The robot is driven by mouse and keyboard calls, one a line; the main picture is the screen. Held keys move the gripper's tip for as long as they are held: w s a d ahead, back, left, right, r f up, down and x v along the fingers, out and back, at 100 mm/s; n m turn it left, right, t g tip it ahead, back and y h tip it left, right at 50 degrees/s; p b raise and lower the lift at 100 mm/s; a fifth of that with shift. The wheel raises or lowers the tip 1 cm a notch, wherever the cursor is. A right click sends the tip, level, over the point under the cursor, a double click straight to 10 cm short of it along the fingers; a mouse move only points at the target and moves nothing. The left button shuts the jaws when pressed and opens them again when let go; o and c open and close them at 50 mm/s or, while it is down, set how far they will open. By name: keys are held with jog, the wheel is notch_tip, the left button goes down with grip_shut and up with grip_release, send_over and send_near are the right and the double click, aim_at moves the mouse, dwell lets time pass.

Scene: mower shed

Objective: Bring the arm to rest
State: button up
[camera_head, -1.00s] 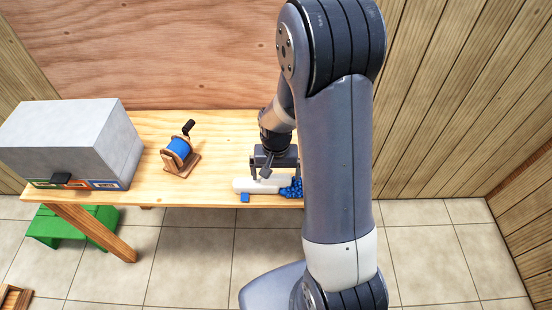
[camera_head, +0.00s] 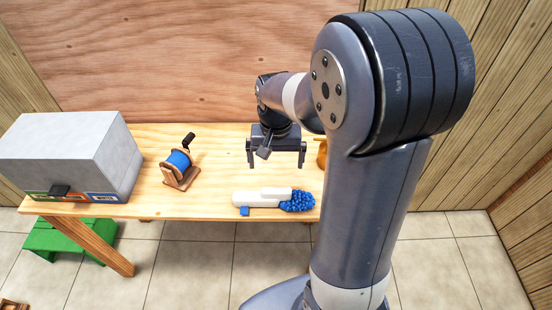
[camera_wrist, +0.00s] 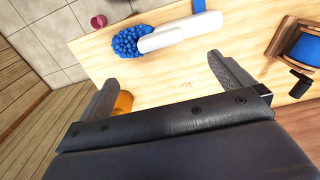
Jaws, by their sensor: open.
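My gripper (camera_head: 276,160) is open and empty above the wooden table (camera_head: 215,205), in the head view. Its two fingers point down and stand apart, with nothing between them. In the wrist view my gripper (camera_wrist: 170,92) also shows its fingers spread. A white tool with a blue knobbly head (camera_head: 268,199) lies on the table in front of and below my gripper, apart from it. It also shows at the top of the wrist view (camera_wrist: 170,34). My arm bends at the elbow on the right of the head view and hides part of the table's right end.
A grey box (camera_head: 75,150) with coloured labels stands on the table's left end. A reel of blue line (camera_head: 178,161) on a wooden stand is beside it. An orange object (camera_head: 321,152) is partly hidden behind my arm. A green stool (camera_head: 65,237) stands below.

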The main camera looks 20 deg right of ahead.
aim_at(276, 190)
jog(key=shift+f, duration=0.1)
notch_tip(276, 190, down, 12)
jog(key=shift+r, duration=1.05)
